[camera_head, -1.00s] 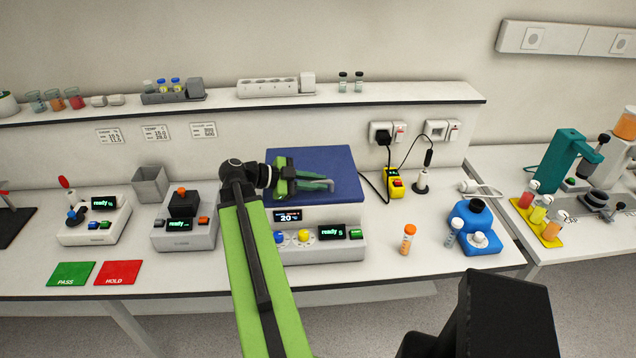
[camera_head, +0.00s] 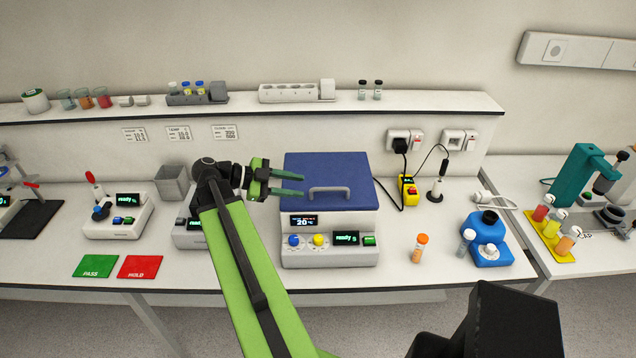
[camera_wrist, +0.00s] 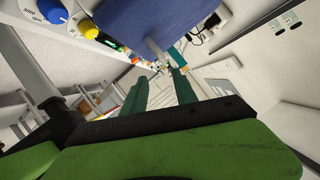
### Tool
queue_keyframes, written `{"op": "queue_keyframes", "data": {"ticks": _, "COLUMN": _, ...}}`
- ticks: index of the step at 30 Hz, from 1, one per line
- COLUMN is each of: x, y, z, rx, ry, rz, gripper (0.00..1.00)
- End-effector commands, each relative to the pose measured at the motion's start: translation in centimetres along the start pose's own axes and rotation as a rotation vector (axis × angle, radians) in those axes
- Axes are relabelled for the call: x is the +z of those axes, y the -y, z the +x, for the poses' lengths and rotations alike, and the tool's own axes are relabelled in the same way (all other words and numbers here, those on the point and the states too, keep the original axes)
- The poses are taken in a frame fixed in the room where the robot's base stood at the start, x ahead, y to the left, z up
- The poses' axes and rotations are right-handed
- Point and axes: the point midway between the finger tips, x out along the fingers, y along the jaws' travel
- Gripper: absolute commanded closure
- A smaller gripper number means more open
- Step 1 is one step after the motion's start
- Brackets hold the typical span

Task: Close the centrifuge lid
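The centrifuge (camera_head: 369,224) is a light grey box with a small display, knobs and a "ready" panel. Its blue lid (camera_head: 330,170) lies over the top of the body, and I see no gap at its front edge. A grey handle (camera_head: 328,192) sits near the lid's front edge. My gripper (camera_head: 290,184) is at the lid's left side, left of the handle. Its two teal fingers are apart with nothing between them. In the wrist view the fingers (camera_wrist: 161,76) point past the blue lid (camera_wrist: 150,18) and handle (camera_wrist: 158,48).
Left of the centrifuge, a grey device (camera_head: 186,234) is partly hidden by my arm. An orange-capped tube (camera_head: 421,246) and a blue device (camera_head: 487,240) stand to the right. A yellow switch box (camera_head: 409,190) with cables is behind. A shelf (camera_head: 440,105) runs along the wall.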

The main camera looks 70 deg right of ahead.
Motion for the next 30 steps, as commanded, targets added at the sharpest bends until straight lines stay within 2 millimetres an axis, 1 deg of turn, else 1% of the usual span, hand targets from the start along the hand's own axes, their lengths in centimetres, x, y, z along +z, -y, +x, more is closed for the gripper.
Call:
{"op": "queue_keyframes", "data": {"ticks": 1, "x": -0.2, "y": 0.3, "z": -1.5, "rx": -0.002, "ry": 0.002, "rz": -0.002, "gripper": 0.66}}
{"op": "queue_keyframes", "data": {"ticks": 3, "x": -0.2, "y": 0.2, "z": -2.9, "rx": -0.001, "ry": 0.001, "rz": -0.002, "gripper": 0.66}}
{"op": "queue_keyframes", "data": {"ticks": 6, "x": -0.1, "y": 0.2, "z": -4.3, "rx": 0.0, "ry": 0.001, "rz": -0.001, "gripper": 0.66}}
{"op": "queue_keyframes", "data": {"ticks": 9, "x": 0.0, "y": 0.0, "z": -5.0, "rx": 0.001, "ry": 0.001, "rz": 0.0, "gripper": 0.66}}
{"op": "queue_keyframes", "data": {"ticks": 24, "x": 0.1, "y": -0.1, "z": -5.1, "rx": 0.002, "ry": 0.0, "rz": 0.0, "gripper": 0.66}}
{"op": "queue_keyframes", "data": {"ticks": 26, "x": 0.3, "y": -0.2, "z": -5.4, "rx": -0.004, "ry": 0.004, "rz": -0.003, "gripper": 0.66}}
{"op": "queue_keyframes", "data": {"ticks": 28, "x": 1.3, "y": -0.8, "z": -7.1, "rx": -0.033, "ry": 0.02, "rz": -0.016, "gripper": 0.66}}
{"op": "queue_keyframes", "data": {"ticks": 29, "x": 2.0, "y": -1.2, "z": -8.3, "rx": -0.054, "ry": 0.032, "rz": -0.025, "gripper": 0.66}}
{"op": "queue_keyframes", "data": {"ticks": 30, "x": 3.2, "y": -2.1, "z": -10.4, "rx": -0.091, "ry": 0.053, "rz": -0.041, "gripper": 0.66}}
